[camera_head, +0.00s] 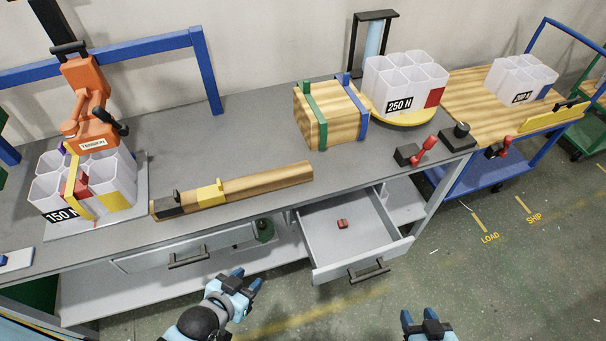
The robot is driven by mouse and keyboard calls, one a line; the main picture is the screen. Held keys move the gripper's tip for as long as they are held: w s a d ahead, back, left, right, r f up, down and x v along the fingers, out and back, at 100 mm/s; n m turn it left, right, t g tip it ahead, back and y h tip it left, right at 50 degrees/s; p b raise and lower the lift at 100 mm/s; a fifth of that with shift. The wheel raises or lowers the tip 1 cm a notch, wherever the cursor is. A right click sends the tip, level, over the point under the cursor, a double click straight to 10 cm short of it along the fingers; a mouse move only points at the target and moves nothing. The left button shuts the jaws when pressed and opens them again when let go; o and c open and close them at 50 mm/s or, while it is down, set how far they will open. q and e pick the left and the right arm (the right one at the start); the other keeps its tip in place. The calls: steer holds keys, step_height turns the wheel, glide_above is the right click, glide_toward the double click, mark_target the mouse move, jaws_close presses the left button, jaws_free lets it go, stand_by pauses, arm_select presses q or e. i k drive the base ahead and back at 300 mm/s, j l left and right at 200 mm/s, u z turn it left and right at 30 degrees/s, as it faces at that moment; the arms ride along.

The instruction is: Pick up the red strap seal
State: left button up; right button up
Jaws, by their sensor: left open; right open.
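A small red strap seal (342,223) lies on the floor of the open grey drawer (372,231) under the workbench. My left gripper (247,279) is open and empty, left of the drawer and in front of the bench. My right gripper (426,316) is open at the bottom edge of the picture, right of and below the drawer front. Both grippers are apart from the seal. The seal is in plain sight, with nothing in front of it.
The drawer front with its dark handle (369,269) stands out from the bench. A closed drawer (188,258) is at left. On the grey benchtop (240,140) are a wooden beam (265,183), a strapped wooden box (330,115) and clear tube bundles (405,80). Open floor lies at right.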

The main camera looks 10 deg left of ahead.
mark_target(342, 223)
steer(key=u, duration=1.8)
steer(key=k+l, duration=0.25)
steer(key=l, duration=0.2)
steer(key=k+l, duration=0.3)
steer(key=k+l+z, duration=0.15)
steer(key=l+z, duration=0.3)
steer(key=k+l+z, duration=0.1)
steer(key=l+z, duration=0.15)
steer(key=z, duration=1.1)
